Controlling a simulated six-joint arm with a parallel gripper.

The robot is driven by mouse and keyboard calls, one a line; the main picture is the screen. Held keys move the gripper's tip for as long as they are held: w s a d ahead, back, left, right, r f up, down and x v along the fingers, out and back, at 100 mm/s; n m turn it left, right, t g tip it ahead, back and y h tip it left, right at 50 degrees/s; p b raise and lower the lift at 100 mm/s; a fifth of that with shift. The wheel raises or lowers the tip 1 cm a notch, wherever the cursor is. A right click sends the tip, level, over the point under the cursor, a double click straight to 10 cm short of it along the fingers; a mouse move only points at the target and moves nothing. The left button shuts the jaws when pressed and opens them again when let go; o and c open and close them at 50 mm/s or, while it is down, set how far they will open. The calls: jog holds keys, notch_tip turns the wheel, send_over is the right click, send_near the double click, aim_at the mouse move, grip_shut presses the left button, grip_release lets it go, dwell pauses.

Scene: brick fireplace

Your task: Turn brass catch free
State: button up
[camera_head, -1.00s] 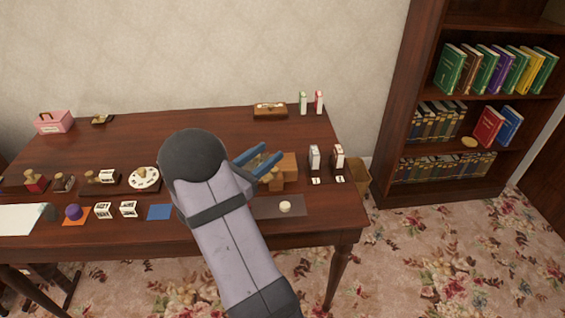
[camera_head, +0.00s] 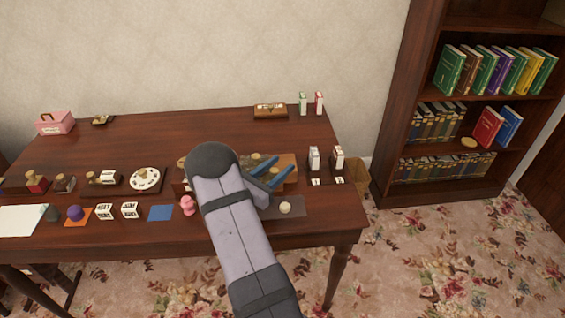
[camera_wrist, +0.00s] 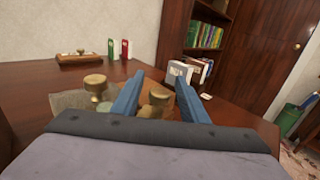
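My gripper (camera_head: 280,165) is over the wooden block-like piece (camera_head: 287,160) at the right part of the table. Its two blue fingers are apart in the wrist view (camera_wrist: 160,79), with nothing clearly held. A brass-coloured knob (camera_wrist: 157,97) shows between the fingers, low in the gap; I cannot tell whether a finger touches it. Another brass-coloured knob (camera_wrist: 95,84) stands outside the left finger. I cannot tell which part is the catch. My arm hides much of this area in the head view.
A round pale piece (camera_head: 285,208) lies on a dark mat in front. Two upright dispensers (camera_head: 314,158) (camera_head: 338,157) stand to the right. A pink piece (camera_head: 187,204) is left of my arm. A wooden stand (camera_head: 270,110) is at the back. The table's back middle is clear.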

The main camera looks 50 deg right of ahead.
jog(key=shift+d, duration=1)
jog(key=shift+c, duration=0.4)
grip_shut()
jog(key=shift+t, duration=0.3)
jog(key=shift+w+n+t+y+b, duration=0.15)
jog(key=shift+w+n+t+b, duration=0.1)
jog(key=shift+n+t, duration=0.7)
jog(key=shift+w+n+t+y+b, duration=0.2)
jog(key=shift+n+t, duration=0.45)
jog(key=shift+t, duration=0.6)
jog(key=shift+w+a+n+t+y+b, duration=0.1)
jog(key=shift+w+n+t+y+b, duration=0.15)
jog(key=shift+n+t, duration=0.3)
jog(key=shift+w+a+n+t+y+b, duration=0.15)
jog(key=shift+n+t+y, duration=0.2)
jog(key=shift+t, duration=0.45)
jog(key=shift+w+a+n+t+y+b, duration=0.1)
jog(key=shift+n+t+y+b, duration=0.15)
jog(key=shift+n+t, duration=0.35)
jog(key=shift+w, duration=0.1)
jog(key=shift+o, duration=0.4)
grip_release()
